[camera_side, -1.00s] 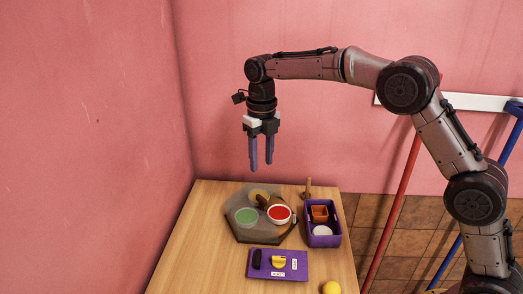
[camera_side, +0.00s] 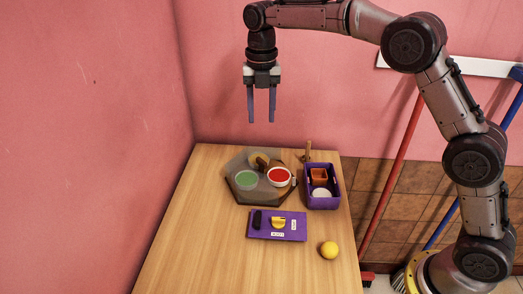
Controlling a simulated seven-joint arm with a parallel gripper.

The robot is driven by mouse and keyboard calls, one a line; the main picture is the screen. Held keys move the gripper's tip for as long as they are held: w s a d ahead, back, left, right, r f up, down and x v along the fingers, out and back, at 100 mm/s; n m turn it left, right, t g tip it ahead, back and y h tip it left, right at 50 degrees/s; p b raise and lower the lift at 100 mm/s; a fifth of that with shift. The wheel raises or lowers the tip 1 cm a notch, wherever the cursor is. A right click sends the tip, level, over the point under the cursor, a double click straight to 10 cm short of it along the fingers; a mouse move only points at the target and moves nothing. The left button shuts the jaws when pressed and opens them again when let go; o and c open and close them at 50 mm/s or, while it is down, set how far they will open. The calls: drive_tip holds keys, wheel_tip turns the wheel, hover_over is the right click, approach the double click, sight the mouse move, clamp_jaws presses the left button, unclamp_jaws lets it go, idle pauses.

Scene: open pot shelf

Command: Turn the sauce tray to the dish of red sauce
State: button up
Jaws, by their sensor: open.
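The sauce tray (camera_side: 240,195) is a dark grey six-sided plate on the wooden table. The dish of red sauce (camera_side: 279,176) is on its right side. A dish of green sauce (camera_side: 246,180) is on its left, and a yellow-brown dish (camera_side: 258,160) is at its back, partly hidden by a brown piece near the tray's middle. A small light piece (camera_side: 294,182) is at the tray's right edge. My gripper (camera_side: 261,120) points down, open and empty, in the air well above the tray, its two fingers apart.
A purple crate (camera_side: 323,205) with an orange box and a white round thing stands right of the tray. A purple panel (camera_side: 290,232) with a yellow knob and labels lies in front. A yellow ball (camera_side: 329,250) is near the right edge. The table's front left is clear.

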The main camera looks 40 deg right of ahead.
sight(261, 160)
wheel_tip(261, 160, down, 14)
drive_tip(key=m, duration=2.8)
drive_tip(key=shift+m, duration=0.4)
clamp_jaws()
drive_tip(key=shift+r, duration=0.1)
